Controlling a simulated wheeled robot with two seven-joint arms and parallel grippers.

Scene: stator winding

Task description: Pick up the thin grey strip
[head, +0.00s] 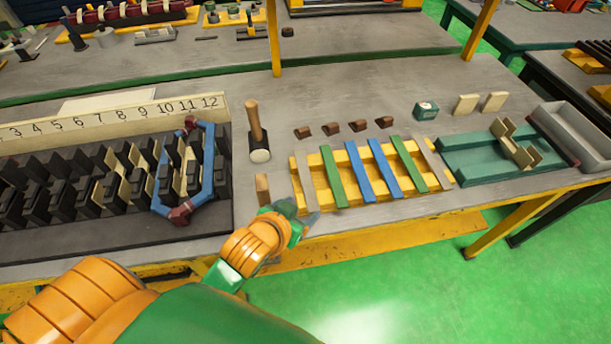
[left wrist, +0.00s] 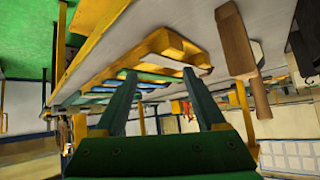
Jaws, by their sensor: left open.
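A yellow slatted rack (head: 320,201) lies on the grey bench and holds several thin strips. One grey strip (head: 305,181) lies at its left end and another grey strip (head: 432,162) at its right end. Green and blue strips lie between them. My left gripper (head: 306,219) is low at the rack's front left corner, close to the near end of the left grey strip. In the left wrist view the left gripper (left wrist: 160,75) is open with nothing between its fingers, and the yellow rack (left wrist: 165,42) is beyond the tips. My right gripper is not in view.
A wooden block (head: 262,189) stands just left of the rack, with a mallet (head: 257,135) behind it. The stator (head: 60,185) with a blue frame (head: 208,160) is farther left. Several brown pieces lie behind the rack. A green tray (head: 470,163) is at right.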

